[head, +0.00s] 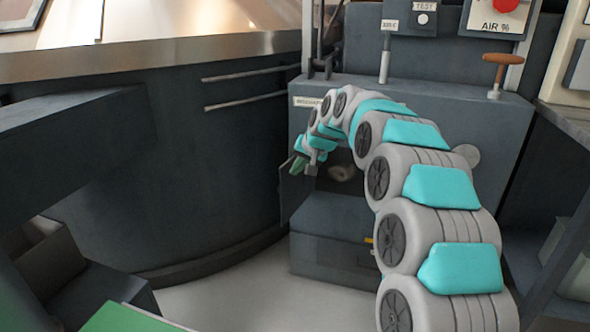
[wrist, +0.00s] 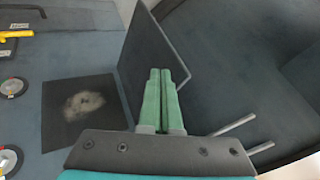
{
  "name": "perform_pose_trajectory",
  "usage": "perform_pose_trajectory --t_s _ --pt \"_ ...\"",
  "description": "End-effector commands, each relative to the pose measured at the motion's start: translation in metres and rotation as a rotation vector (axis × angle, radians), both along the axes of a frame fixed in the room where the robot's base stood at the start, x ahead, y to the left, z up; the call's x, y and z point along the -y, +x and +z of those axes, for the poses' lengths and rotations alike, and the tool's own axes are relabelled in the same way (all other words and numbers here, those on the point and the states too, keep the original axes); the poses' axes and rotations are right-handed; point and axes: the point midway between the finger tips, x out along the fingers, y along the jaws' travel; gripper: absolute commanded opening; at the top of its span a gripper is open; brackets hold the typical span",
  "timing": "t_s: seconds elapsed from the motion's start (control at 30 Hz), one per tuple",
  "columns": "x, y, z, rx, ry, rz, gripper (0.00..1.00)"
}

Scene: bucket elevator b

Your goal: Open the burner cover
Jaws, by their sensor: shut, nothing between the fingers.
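The burner cover (wrist: 145,55) is a thin dark plate standing out from the machine front, swung open at the side of a dark square opening (wrist: 80,105). A pale blurry patch shows inside the opening. In the head view the cover (head: 288,198) stands at the left of the opening (head: 341,178), which my arm partly hides. My gripper (wrist: 166,72) has green fingers pressed together and empty. The fingers overlap the cover in the wrist view; I cannot tell whether they touch it. In the head view my gripper (head: 298,165) is just above the cover's visible part.
A curved dark wall with two metal rods (head: 250,91) is at the left. Above the opening are a grey lever (head: 385,62), an orange-handled lever (head: 495,72) and a red button (head: 505,4). Pale floor (head: 240,300) lies clear in front.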

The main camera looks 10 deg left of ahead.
Motion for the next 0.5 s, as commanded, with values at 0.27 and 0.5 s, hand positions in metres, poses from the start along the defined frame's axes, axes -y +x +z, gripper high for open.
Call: perform_pose_trajectory --t_s 0.27,0.5 --pt "0.027 -0.013 0.006 0.002 0.001 0.0 0.0" --pt "0.043 -0.04 0.05 0.005 0.001 -0.001 0.0"
